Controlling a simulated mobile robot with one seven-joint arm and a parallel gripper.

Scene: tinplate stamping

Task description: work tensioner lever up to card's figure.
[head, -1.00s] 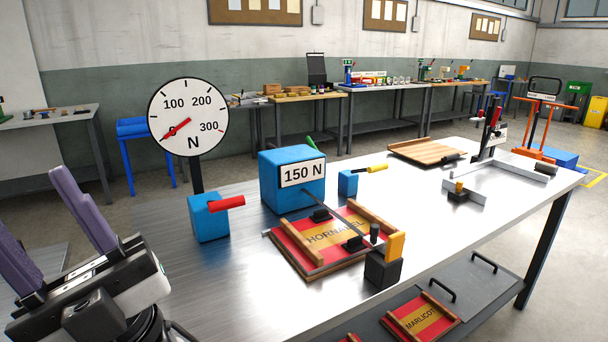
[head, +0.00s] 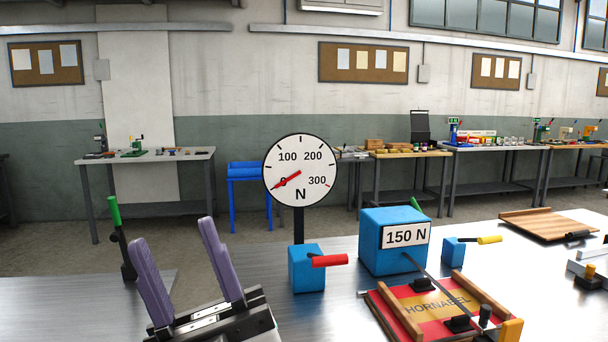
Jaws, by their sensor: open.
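The white card reading 150 N (head: 405,236) is on the front of a blue box (head: 382,256). The round dial (head: 300,165), marked 100, 200, 300 and N, stands on a black post. Its red needle points to the lower left, close to the zero end. A red-handled lever (head: 330,260) sticks out to the right from a blue block (head: 303,275) at the post's foot. My gripper (head: 172,231) is open and empty, its purple fingers pointing up. It is left of the red lever and apart from it.
A yellow-handled lever (head: 488,240) is on another blue block. A green-handled lever (head: 114,211) stands behind my gripper at left. The red HORNABEL panel (head: 402,302) lies in front of the box, a rod above it. Bare steel tabletop (head: 345,322) lies between.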

